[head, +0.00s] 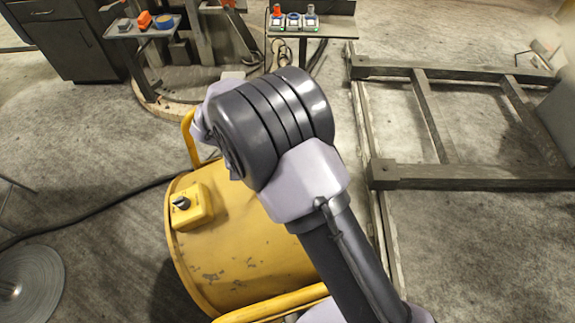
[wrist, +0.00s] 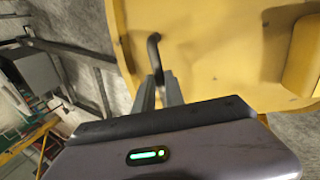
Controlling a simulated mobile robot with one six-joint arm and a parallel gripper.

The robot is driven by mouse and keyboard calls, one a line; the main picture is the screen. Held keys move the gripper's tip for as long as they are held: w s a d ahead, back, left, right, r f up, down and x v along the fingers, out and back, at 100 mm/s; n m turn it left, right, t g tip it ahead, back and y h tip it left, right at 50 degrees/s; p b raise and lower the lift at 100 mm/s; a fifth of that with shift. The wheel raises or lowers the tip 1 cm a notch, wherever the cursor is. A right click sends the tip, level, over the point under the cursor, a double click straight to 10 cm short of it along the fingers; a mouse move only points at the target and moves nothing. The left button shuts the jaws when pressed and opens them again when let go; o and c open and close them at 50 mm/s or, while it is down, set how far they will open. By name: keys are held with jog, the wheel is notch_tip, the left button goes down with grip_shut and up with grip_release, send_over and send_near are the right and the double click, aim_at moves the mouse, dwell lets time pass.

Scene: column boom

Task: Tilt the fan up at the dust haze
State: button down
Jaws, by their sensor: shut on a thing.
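The fan (head: 245,255) is a scuffed yellow drum with a yellow control box and dark knob (head: 182,203) on its side. It fills the lower middle of the head view and also shows at the upper right of the wrist view (wrist: 215,45). My gripper (wrist: 159,88) is shut on a dark, bent handle (wrist: 153,48) beside the yellow drum. In the head view my arm hides the gripper and this handle. I cannot make out a distinct dust haze in either view.
A wooden frame (head: 435,180) lies on the right. Two small benches stand at the back, one with an orange thing and a blue thing (head: 145,33), one with several small devices (head: 292,31). A black cable (head: 95,208) and a grey disc base (head: 30,284) are at left.

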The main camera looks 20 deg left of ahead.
jog(key=shift+s+a, duration=0.45)
jog(key=shift+a, duration=0.1)
jog(key=c, duration=1.4)
grip_release()
jog(key=p+v, duration=0.6)
jog(key=v, duration=1.1)
jog(key=shift+r, duration=0.2)
